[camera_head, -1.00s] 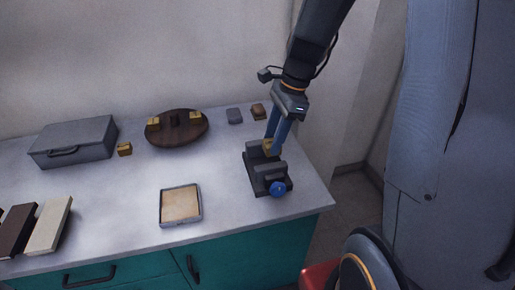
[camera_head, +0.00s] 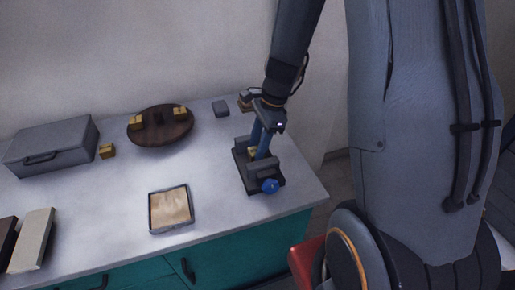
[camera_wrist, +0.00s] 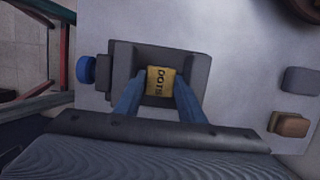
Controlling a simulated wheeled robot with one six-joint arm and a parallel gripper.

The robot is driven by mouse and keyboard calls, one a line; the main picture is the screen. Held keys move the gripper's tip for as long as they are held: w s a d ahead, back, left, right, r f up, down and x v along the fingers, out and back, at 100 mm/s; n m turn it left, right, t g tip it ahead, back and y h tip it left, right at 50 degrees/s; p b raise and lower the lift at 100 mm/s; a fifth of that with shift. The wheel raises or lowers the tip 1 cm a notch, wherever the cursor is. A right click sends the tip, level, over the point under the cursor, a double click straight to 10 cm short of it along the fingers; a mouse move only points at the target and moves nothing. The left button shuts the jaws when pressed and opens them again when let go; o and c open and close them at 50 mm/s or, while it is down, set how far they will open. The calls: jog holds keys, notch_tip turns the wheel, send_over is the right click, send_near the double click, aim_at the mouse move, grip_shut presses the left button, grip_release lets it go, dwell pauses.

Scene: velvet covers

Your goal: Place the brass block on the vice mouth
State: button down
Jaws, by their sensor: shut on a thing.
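The brass block (camera_wrist: 161,81) is a small yellow block with dark lettering on its top. My gripper (camera_wrist: 158,97) is shut on it, with one blue finger at each side. The grey vice (camera_wrist: 197,75) lies around and below the block in the wrist view, and the block shows between its two raised jaws. In the head view the vice (camera_head: 275,174) stands near the table's right end, its blue knob (camera_head: 270,186) facing front. My gripper (camera_head: 259,148) points down into it and hides most of the block. I cannot tell whether the block touches the vice.
A round brown board (camera_head: 160,138) with two brass-coloured blocks stands behind left. Another brass-coloured block (camera_head: 107,151) lies beside a grey case (camera_head: 50,147). A shallow tray (camera_head: 152,226) lies front left. A grey block (camera_head: 221,109) and a brown block (camera_wrist: 288,124) lie behind the vice.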

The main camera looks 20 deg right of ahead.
jog(key=shift+f, duration=0.6)
jog(key=shift+f, duration=0.15)
jog(key=c, duration=1.5)
grip_release()
jog(key=shift+o, duration=0.2)
